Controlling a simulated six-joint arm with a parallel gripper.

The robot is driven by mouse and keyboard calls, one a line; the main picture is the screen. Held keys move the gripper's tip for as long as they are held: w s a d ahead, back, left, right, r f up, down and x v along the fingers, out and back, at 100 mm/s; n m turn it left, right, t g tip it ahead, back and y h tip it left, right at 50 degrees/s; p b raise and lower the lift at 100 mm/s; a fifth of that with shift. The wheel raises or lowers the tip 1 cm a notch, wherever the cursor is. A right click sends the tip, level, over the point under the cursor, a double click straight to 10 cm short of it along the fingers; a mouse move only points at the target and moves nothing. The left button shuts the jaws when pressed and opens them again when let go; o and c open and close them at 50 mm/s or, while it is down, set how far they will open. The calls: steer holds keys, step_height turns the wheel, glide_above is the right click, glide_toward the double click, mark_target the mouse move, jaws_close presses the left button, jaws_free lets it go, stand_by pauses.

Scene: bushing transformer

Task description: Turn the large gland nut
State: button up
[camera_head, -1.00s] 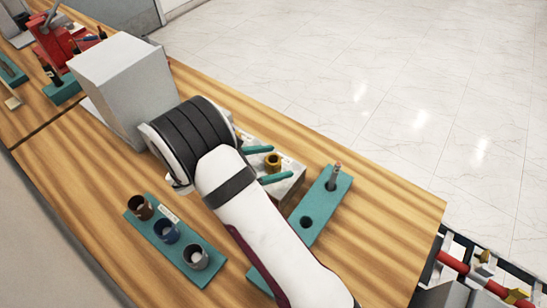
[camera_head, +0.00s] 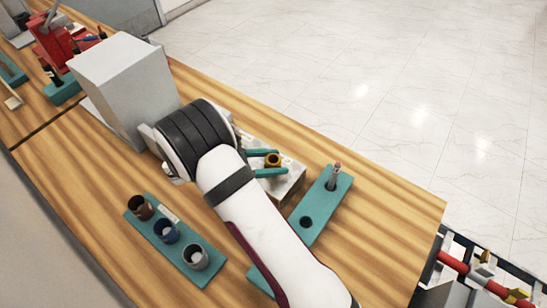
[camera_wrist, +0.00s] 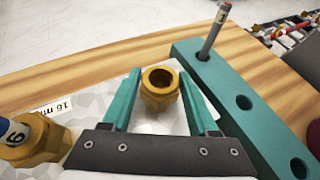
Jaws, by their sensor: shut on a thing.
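A brass hexagonal gland nut (camera_head: 273,160) with an open round bore stands on a pale grey block (camera_head: 286,187). In the wrist view the brass nut (camera_wrist: 160,88) sits between the two teal fingers of my gripper (camera_wrist: 161,75). In the head view the fingers of my gripper (camera_head: 284,161) reach past the nut on both sides and are closed on it. A second brass fitting (camera_wrist: 28,138) is at the left of the wrist view, with a white-marked piece in its opening. My arm hides part of the block in the head view.
A teal holder (camera_head: 325,207) with holes and one upright grey pin (camera_head: 334,176) stands right of the block. Another teal holder (camera_head: 189,258) carries several cups at the front left. A large grey box (camera_head: 125,90) stands behind my wrist. Bare wooden tabletop (camera_head: 390,215) lies to the right.

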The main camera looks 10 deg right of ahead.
steer(key=shift+m+g, duration=1.4)
steer(key=shift+g, duration=0.1)
steer(key=shift+m+g+y, duration=0.3)
steer(key=shift+m+g, duration=1.9)
steer(key=shift+g, duration=0.2)
steer(key=o, duration=1.5)
steer(key=shift+o, duration=0.2)
steer(key=shift+v, duration=3)
